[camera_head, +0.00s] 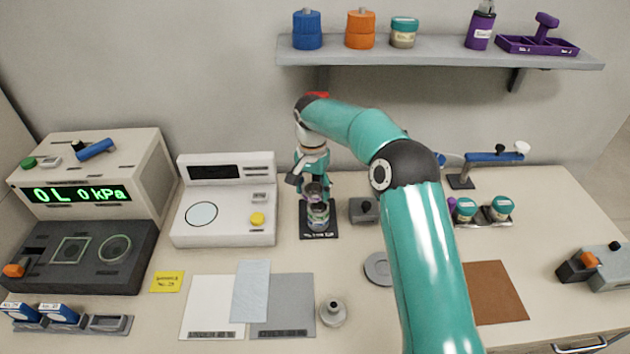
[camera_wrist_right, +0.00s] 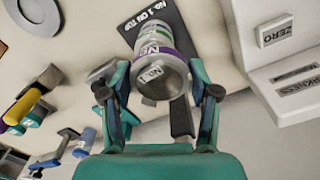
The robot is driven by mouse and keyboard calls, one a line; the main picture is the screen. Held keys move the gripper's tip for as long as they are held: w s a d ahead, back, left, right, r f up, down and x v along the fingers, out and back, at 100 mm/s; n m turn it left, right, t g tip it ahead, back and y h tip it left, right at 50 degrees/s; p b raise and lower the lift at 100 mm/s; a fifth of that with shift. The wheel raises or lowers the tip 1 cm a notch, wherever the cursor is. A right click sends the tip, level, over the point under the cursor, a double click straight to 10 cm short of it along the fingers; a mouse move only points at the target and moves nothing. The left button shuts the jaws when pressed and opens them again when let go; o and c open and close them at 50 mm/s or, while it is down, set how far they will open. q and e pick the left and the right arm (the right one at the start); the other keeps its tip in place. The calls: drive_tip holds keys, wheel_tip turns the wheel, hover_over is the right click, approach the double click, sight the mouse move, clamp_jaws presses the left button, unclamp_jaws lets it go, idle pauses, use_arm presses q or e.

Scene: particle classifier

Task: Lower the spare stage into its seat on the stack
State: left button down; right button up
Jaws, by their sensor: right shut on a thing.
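My right gripper (camera_head: 313,184) reaches down over the stack (camera_head: 318,216) at the table's middle back. It is shut on the spare stage (camera_head: 314,191), a small metal ring at the top of the stack. In the right wrist view the spare stage (camera_wrist_right: 161,80) is a silver cylinder with a "No. 1" label, between the fingers of the right gripper (camera_wrist_right: 161,98). The stack (camera_wrist_right: 150,38), with its purple band, lines up closely behind it. I cannot tell whether they touch or a small gap remains. My left gripper is not in view.
The stack stands on a black base plate (camera_head: 318,234). A white balance-like device (camera_head: 225,232) is to its left and a small grey block (camera_head: 363,211) to its right. A grey disc (camera_head: 378,268) and a metal piece (camera_head: 332,312) lie in front. A shelf (camera_head: 440,49) hangs behind.

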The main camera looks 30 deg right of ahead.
sight(318, 208)
drive_tip(key=shift+d+r+m, duration=0.25)
drive_tip(key=shift+d+m, duration=0.35)
drive_tip(key=shift+d, duration=0.15)
drive_tip(key=shift+f, duration=0.2)
wheel_tip(318, 208, down, 4)
drive_tip(key=b, duration=0.3)
drive_tip(key=shift+r+b, duration=0.15)
drive_tip(key=shift+b, duration=0.25)
drive_tip(key=shift+f, duration=0.2)
drive_tip(key=shift+s, duration=0.1)
drive_tip(key=shift+f, duration=0.5)
idle(0.5)
